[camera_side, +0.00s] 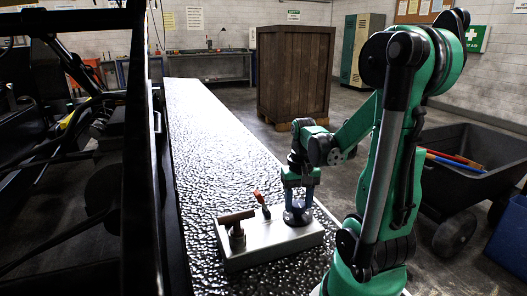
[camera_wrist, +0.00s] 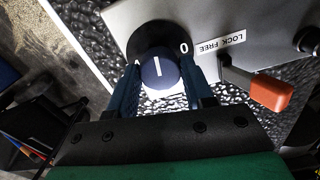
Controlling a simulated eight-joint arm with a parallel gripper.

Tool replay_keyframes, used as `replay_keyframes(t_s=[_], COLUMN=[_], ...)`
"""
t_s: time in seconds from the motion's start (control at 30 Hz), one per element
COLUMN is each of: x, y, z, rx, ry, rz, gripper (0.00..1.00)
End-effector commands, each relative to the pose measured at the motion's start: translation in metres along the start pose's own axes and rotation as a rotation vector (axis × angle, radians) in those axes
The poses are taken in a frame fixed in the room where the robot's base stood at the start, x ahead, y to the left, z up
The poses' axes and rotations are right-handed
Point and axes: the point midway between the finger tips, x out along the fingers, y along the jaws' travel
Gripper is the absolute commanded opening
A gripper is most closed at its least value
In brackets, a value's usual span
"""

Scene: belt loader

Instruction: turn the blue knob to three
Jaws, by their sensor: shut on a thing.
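The blue knob (camera_wrist: 158,72) sits on a black round dial at the end of a grey control box (camera_side: 270,242). My gripper (camera_wrist: 160,80) is shut on the knob, with one dark blue finger on each side of it. In the side view my gripper (camera_side: 298,203) points straight down onto the black dial (camera_side: 298,217). The knob's white line stands nearly upright in the wrist view. A white 0 (camera_wrist: 183,47) shows to the upper right of the knob. Another white mark at its left is mostly hidden by a finger. I cannot read a three.
An orange-handled lever (camera_wrist: 262,88) stands beside the knob, near a LOCK FREE label (camera_wrist: 223,46). A brown bar handle (camera_side: 237,216) rises at the box's far end from my gripper. The box rests on a bumpy metal belt (camera_side: 215,130). A black cart (camera_side: 470,165) stands at the right.

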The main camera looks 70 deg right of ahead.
Motion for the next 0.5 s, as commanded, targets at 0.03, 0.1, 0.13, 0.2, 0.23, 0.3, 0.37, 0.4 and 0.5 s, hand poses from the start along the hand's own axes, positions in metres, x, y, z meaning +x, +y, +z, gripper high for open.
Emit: replay_keyframes(t_s=[0.03,0.1,0.13,0.2,0.23,0.3,0.37,0.4,0.5], x=[0.0001,0.0001,0.0001,0.0001,0.0001,0.0001,0.0001,0.0001,0.0001], y=[0.0000,0.0000,0.0000,0.0000,0.0000,0.0000,0.0000,0.0000,0.0000], z=[0.0000,0.0000,0.0000,0.0000,0.0000,0.0000,0.0000,0.0000,0.0000], rx=[0.043,0.109,0.137,0.201,0.228,0.288,0.336,0.367,0.436], ry=[0.001,0.001,0.001,0.001,0.001,0.001,0.001,0.001,0.001], rz=[0.000,0.000,0.000,0.000,0.000,0.000,0.000,0.000,0.000], gripper=[0.00,0.00,0.00,0.00,0.00,0.00,0.00,0.00,0.00])
